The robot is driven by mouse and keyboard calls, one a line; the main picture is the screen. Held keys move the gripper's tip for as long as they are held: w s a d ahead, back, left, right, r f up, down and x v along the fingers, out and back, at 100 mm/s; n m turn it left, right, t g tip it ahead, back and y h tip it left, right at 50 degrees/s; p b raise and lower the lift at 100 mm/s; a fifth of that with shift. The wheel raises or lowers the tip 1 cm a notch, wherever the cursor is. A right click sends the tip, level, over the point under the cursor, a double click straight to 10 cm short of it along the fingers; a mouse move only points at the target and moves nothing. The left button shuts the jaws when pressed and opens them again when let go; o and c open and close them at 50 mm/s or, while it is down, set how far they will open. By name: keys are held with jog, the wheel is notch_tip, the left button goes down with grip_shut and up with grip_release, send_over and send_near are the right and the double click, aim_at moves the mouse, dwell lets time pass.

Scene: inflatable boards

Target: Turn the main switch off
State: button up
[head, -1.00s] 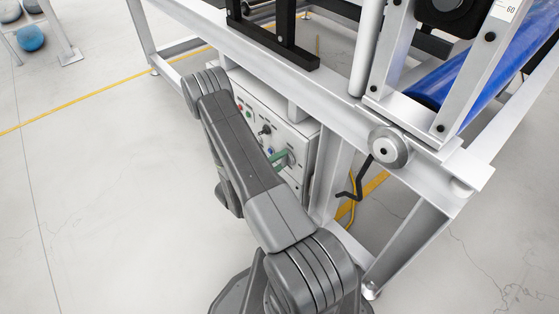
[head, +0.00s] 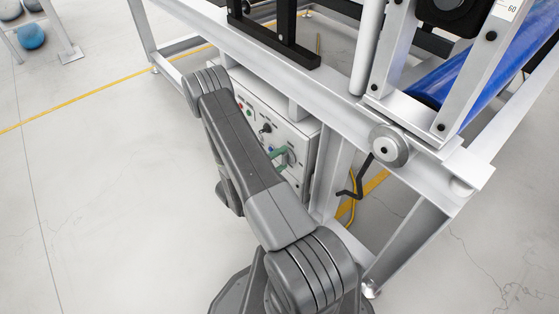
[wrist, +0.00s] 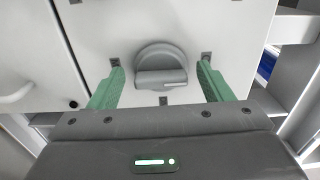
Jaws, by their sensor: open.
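The main switch (wrist: 160,56) is a grey round rotary knob with a raised grip bar on a pale panel. In the wrist view its bar lies roughly level across the picture, with a light mark near its right end. My gripper (wrist: 160,76) is open, its green fingers spread left and right of the knob, with a gap on each side. I cannot tell how far the fingertips are from the panel. In the head view a green finger (head: 281,153) shows at the control box (head: 299,134); my arm hides part of the box and the knob.
The box carries other small controls, among them a black knob (head: 265,129). It sits under a light metal frame (head: 335,95). A crank handle (head: 362,176) hangs to its right. The floor (head: 110,200) left of my arm is clear.

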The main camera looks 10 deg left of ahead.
jog(key=p+v, duration=0.2)
jog(key=v, duration=1.1)
jog(key=shift+s+a, duration=0.25)
jog(key=shift+s, duration=0.05)
jog(key=b+x, duration=0.2)
jog(key=x, duration=1.1)
jog(key=shift+w+d, duration=0.3)
